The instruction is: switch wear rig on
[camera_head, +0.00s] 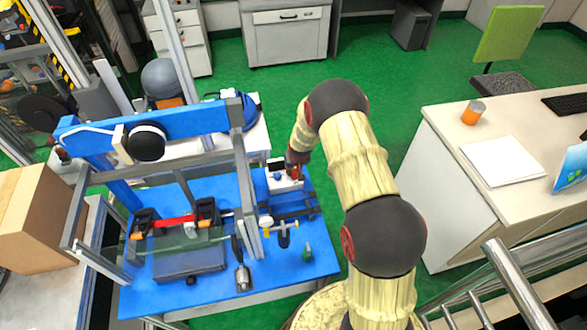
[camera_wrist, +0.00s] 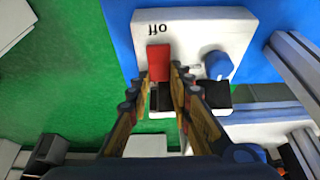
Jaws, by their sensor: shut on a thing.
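The wear rig (camera_head: 245,185) is a blue-topped bench with a grey metal frame at the left of the head view. Its small white control box (camera_head: 283,184) sits at the bench's back right edge. In the wrist view the white control box (camera_wrist: 190,18) bears the word "off", upside down, a red switch (camera_wrist: 158,56) and a blue knob (camera_wrist: 217,65). My gripper (camera_wrist: 163,76) is shut on the red switch, with its fingertips at the switch's lower end. In the head view my arm reaches to the box and partly hides it.
Metal frame bars (camera_head: 247,190) stand left of the box. A white desk (camera_head: 466,145) with a paper and an orange cup (camera_head: 473,112) is at the right. A metal railing (camera_head: 516,285) is at the lower right. Green floor (camera_head: 335,62) is open behind the bench.

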